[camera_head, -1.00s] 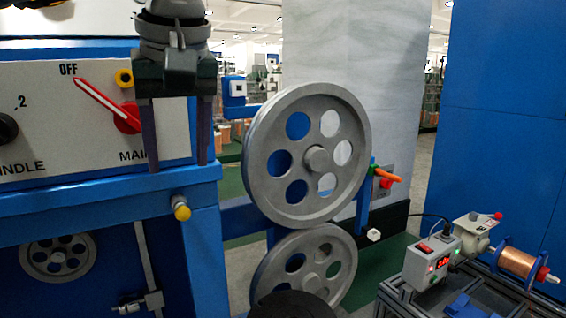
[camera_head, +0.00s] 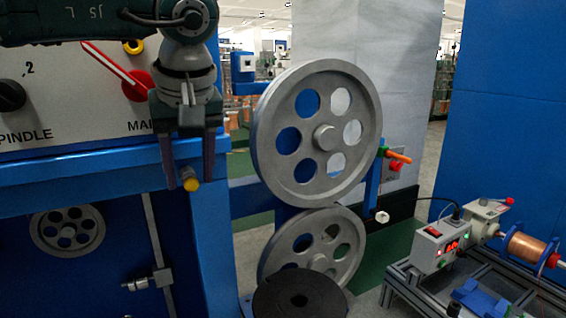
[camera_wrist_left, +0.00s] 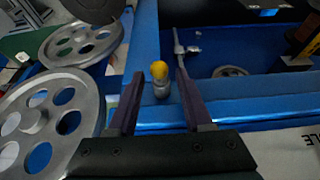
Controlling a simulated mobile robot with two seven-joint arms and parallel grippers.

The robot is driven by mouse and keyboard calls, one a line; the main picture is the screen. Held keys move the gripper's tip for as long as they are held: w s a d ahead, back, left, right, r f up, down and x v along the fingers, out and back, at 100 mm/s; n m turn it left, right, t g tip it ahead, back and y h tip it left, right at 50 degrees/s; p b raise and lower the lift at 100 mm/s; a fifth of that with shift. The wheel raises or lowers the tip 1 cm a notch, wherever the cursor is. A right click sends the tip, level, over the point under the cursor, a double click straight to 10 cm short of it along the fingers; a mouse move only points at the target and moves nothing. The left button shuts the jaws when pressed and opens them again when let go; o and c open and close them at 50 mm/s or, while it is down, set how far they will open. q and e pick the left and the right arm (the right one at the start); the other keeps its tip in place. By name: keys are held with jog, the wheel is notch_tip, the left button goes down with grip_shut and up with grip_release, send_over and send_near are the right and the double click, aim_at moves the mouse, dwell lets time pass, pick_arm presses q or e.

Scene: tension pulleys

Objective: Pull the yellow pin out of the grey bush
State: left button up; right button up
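The yellow pin (camera_head: 191,184) has a rounded yellow head at the front of the blue machine, below the control panel. It sits in the short grey bush (camera_head: 184,172), which is partly hidden by a finger in the head view. In the left wrist view, the yellow pin (camera_wrist_left: 159,70) stands out of the grey bush (camera_wrist_left: 161,90). My left gripper (camera_head: 189,185) is open, with one dark purple finger on each side of the pin. In the left wrist view, gaps show between the pin and both fingers (camera_wrist_left: 159,74). My right gripper is out of view.
The white control panel (camera_head: 60,110), with a red switch handle (camera_head: 137,86), is behind my left wrist. Large grey pulleys (camera_head: 318,135) stand to the right of the pin. A winding unit with a copper spool (camera_head: 527,250) is at the lower right.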

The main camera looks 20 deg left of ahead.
aim_at(196, 183)
pick_arm(q)
grip_shut()
jog(key=shift+s+d+r, duration=0.1)
jog(key=shift+s+d, duration=0.05)
dwell(0.4)
jog(key=shift+s+d+p, duration=0.2)
jog(key=shift+d+p, duration=0.05)
jog(key=shift+p, duration=0.05)
jog(key=shift+s+d+p, duration=0.6)
jog(key=shift+s+d, duration=0.25)
jog(key=shift+d, duration=0.15)
dwell(0.6)
jog(key=shift+s+d+p, duration=0.3)
jog(key=shift+s+d, duration=0.05)
jog(key=shift+d, duration=0.05)
jog(key=shift+s+d, duration=0.1)
jog(key=shift+d, duration=0.1)
